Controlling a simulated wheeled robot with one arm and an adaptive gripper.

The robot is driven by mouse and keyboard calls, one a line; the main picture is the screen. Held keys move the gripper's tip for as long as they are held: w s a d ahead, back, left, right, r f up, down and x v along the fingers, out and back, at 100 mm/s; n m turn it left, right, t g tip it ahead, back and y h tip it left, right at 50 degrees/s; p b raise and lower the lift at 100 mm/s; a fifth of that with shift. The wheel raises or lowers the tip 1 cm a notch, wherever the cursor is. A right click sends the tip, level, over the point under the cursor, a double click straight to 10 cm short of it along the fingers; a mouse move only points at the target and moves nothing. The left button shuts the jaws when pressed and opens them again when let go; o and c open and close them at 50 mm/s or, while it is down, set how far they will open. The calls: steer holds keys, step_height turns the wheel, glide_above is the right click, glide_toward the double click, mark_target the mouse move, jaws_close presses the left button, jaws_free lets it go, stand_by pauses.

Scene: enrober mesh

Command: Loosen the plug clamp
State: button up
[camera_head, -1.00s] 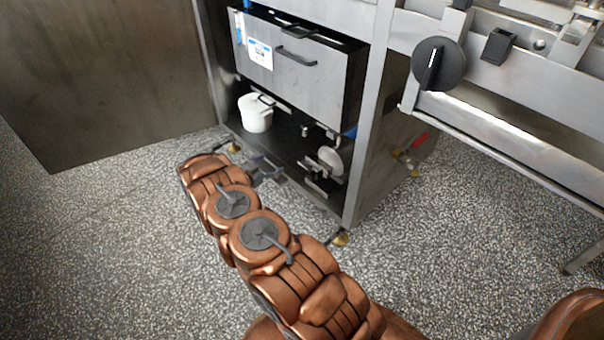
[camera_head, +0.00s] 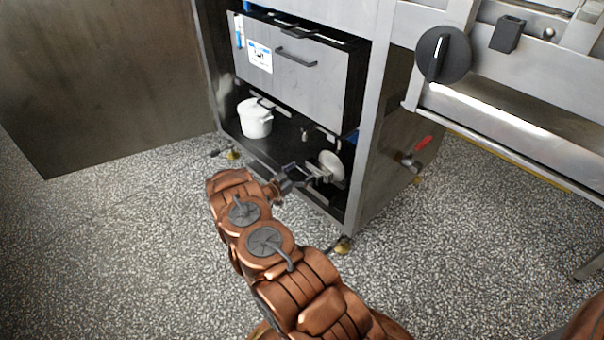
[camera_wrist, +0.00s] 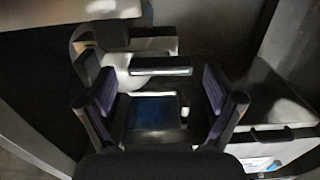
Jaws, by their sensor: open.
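The plug clamp appears as a small grey metal fitting (camera_head: 320,174) in front of a pale round disc (camera_head: 333,164), low in the open cabinet. In the wrist view, pale metal bars (camera_wrist: 160,70) of this fitting lie ahead of and partly between my fingers, with the white disc (camera_wrist: 127,76) behind them. My gripper (camera_head: 291,180) is open at the cabinet's lower front opening, just left of the fitting. Its two spread fingers also show in the wrist view (camera_wrist: 157,92). I cannot tell whether they touch the fitting. The clamp's finer parts are dark and unclear.
A grey drawer box (camera_head: 295,75) hangs above. The cabinet's right post (camera_head: 370,130) stands close by. A red-handled valve (camera_head: 423,143) sticks out at its right side. The speckled floor is clear in front.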

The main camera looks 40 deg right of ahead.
steer(key=shift+d, duration=0.35)
steer(key=shift+c, duration=0.4)
steer(key=c, duration=1.1)
steer(key=shift+o, duration=0.2)
